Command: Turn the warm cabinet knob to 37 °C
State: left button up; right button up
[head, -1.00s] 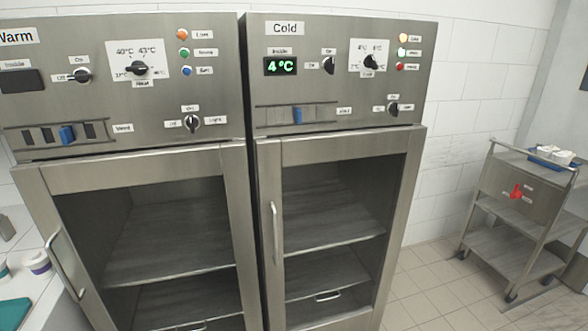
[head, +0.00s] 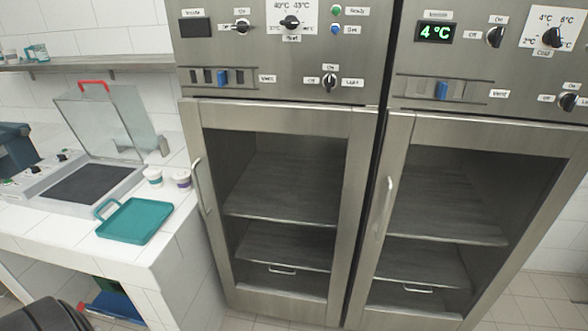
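The warm cabinet (head: 365,150) stands in the middle of the head view, with its glass door shut. Its temperature knob (head: 290,22) is a black knob on a white dial plate at the top edge; 40 °C and 43 °C marks show above it. The warm display (head: 195,27) is dark. An on/off knob (head: 242,26) sits left of the dial, and a light knob (head: 329,83) sits below it. Neither gripper is in view.
The cold cabinet (head: 400,150) stands directly right, its display (head: 436,32) reading 4 °C. At left, a white tiled counter (head: 185,225) holds a teal tray (head: 136,221), two small cups and a device with a raised clear lid (head: 105,115). A dark rounded object is at bottom left.

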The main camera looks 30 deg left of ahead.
aim_at(292, 22)
jog(key=k, duration=1.3)
jog(key=z, duration=0.55)
jog(key=i, duration=1.5)
jog(key=u, duration=0.55)
